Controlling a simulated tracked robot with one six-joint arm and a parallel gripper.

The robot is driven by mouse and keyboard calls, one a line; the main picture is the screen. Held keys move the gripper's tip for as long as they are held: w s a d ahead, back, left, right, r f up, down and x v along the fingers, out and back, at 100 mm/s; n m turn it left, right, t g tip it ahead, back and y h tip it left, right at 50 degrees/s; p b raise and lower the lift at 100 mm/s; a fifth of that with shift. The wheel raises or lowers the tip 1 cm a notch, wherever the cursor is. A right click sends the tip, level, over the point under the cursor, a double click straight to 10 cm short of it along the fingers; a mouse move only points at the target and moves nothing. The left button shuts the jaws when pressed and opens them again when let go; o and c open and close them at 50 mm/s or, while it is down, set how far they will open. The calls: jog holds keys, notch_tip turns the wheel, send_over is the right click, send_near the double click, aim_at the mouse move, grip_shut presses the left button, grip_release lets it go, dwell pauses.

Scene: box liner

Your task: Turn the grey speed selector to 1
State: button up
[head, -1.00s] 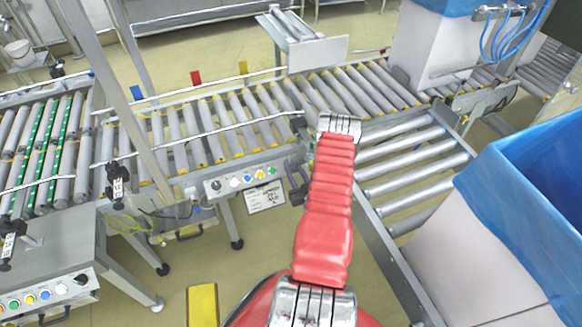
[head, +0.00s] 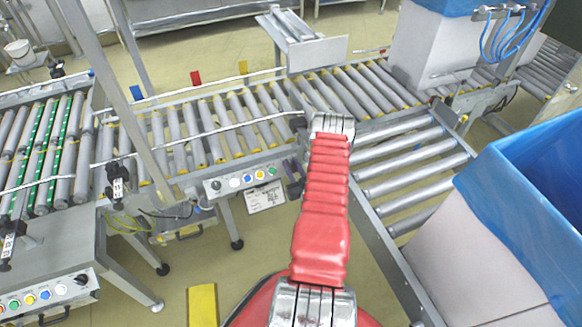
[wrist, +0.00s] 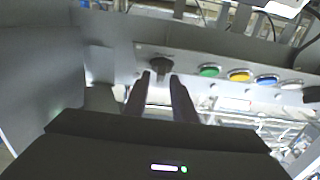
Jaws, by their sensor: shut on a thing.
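A grey control panel (head: 250,179) is fixed to the side of the roller conveyor. In the wrist view it appears upside down, with a dark selector knob (wrist: 161,66) at the left end of its row of buttons. My gripper (wrist: 160,77) is shut on this knob, one finger on each side. The knob looks dark grey or black, and its setting cannot be read. In the head view my gripper (head: 293,168) is at the right end of the panel, partly behind my red arm, and the knob is hidden.
Green (wrist: 209,71), yellow (wrist: 240,76), blue (wrist: 266,81) and white (wrist: 292,85) buttons sit beside the held knob. Another dark knob (head: 215,185) is at the panel's far end. A blue-lined box (head: 540,190) stands at the right. A paper label (head: 265,199) hangs below the panel.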

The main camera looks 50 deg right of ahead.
jog(key=shift+n, duration=0.3)
jog(key=shift+d+n+t+y, duration=0.1)
jog(key=shift+n+t+y, duration=0.7)
jog(key=shift+n+y, duration=1.9)
jog(key=shift+n, duration=0.3)
jog(key=o, duration=0.7)
jog(key=shift+c, duration=0.2)
jog(key=shift+s, duration=0.8)
jog(key=v, duration=1)
jog(key=shift+s+a, duration=0.25)
jog(key=shift+a, duration=0.05)
